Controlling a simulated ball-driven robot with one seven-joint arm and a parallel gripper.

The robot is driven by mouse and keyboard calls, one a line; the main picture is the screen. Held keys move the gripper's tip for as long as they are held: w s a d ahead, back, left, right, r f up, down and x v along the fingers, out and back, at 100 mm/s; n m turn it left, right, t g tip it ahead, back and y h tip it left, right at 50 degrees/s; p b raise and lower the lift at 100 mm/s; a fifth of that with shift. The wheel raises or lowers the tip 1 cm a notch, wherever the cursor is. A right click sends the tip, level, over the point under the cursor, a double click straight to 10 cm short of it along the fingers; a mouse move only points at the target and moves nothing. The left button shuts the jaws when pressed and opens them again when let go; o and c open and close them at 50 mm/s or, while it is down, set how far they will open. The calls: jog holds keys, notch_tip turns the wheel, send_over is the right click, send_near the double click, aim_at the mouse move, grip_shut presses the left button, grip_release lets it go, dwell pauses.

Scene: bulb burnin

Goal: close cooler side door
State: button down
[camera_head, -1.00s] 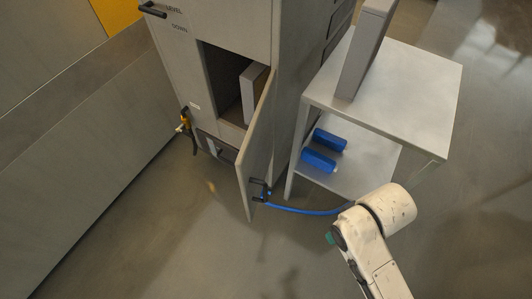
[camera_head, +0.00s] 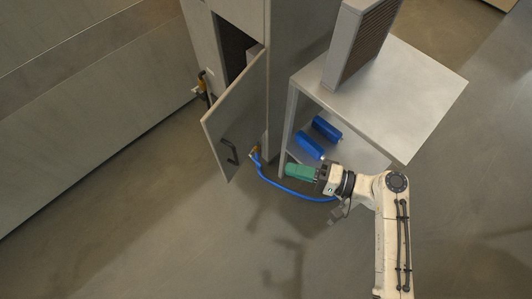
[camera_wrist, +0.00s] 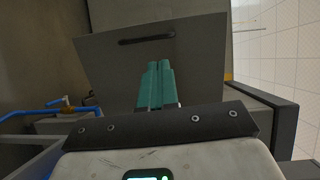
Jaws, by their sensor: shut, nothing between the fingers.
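The cooler side door (camera_head: 238,112) is a grey panel standing open from the tall grey cabinet (camera_head: 285,70), with a black bar handle (camera_head: 229,152) on its face. Part of the dark opening (camera_head: 235,48) shows behind it. My gripper (camera_head: 288,170), with green fingers, is shut and empty. It is to the right of the door, apart from it, near the corner of the side table. In the wrist view the green fingers (camera_wrist: 157,75) point toward the door (camera_wrist: 200,62), whose dark handle (camera_wrist: 147,39) is near its upper edge.
A grey side table (camera_head: 430,95) stands right of the cabinet, with a louvred box (camera_head: 362,50) on top and two blue items (camera_head: 310,146) below. A blue hose (camera_head: 285,190) runs low, past my gripper. A long grey wall (camera_head: 90,130) is at left. The floor in front is clear.

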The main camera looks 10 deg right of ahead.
jog(key=x, duration=1.3)
jog(key=shift+w+r+p, duration=0.3)
jog(key=shift+w+r, duration=0.2)
jog(key=shift+r, duration=0.15)
jog(key=shift+a+m+t, duration=0.15)
jog(key=shift+m+t, duration=0.15)
jog(key=shift+t, duration=0.1)
